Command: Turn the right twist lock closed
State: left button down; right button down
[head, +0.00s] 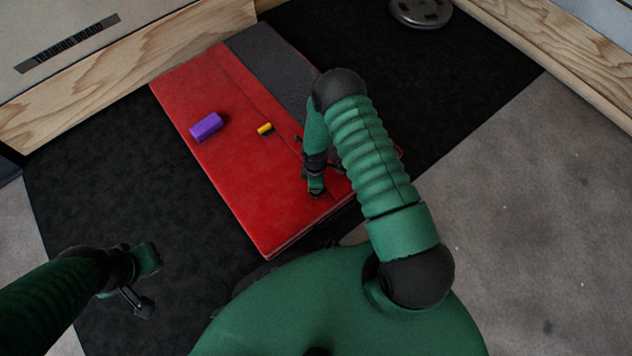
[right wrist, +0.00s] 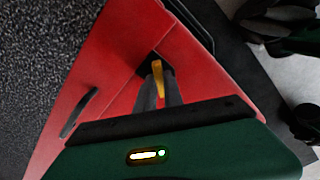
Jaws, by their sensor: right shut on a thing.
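A red pad (head: 215,85) lies on the dark mat. One yellow and black twist lock (head: 265,129) sits near the middle of its top. The right twist lock, with a yellow lever (right wrist: 158,76) on a dark base, is between the fingers of my right gripper (right wrist: 159,90) in the right wrist view. My right gripper (head: 316,191) is shut on it, low over the pad's near right part, and hides it in the head view. My left gripper (head: 146,282) is open and empty over the mat, left of the pad.
A purple block (head: 206,127) lies on the pad's left part. A dark grey panel (head: 268,65) runs along the pad's far side. A dark strap handle (right wrist: 79,112) shows in the right wrist view. A weight plate (head: 421,12) lies at the far edge of the mat.

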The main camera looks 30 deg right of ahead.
jog(key=m+p, duration=0.2)
jog(key=m, duration=0.3)
jog(key=shift+r+m+p, duration=0.1)
jog(key=shift+m+p, duration=0.2)
jog(key=m+p, duration=0.1)
jog(key=m, duration=0.4)
jog(key=shift+m, duration=0.3)
jog(key=c, duration=1.5)
grip_release()
jog(key=shift+o, duration=0.2)
jog(key=shift+p, duration=0.35)
notch_tip(320, 180, up, 17)
jog(key=p, duration=0.8)
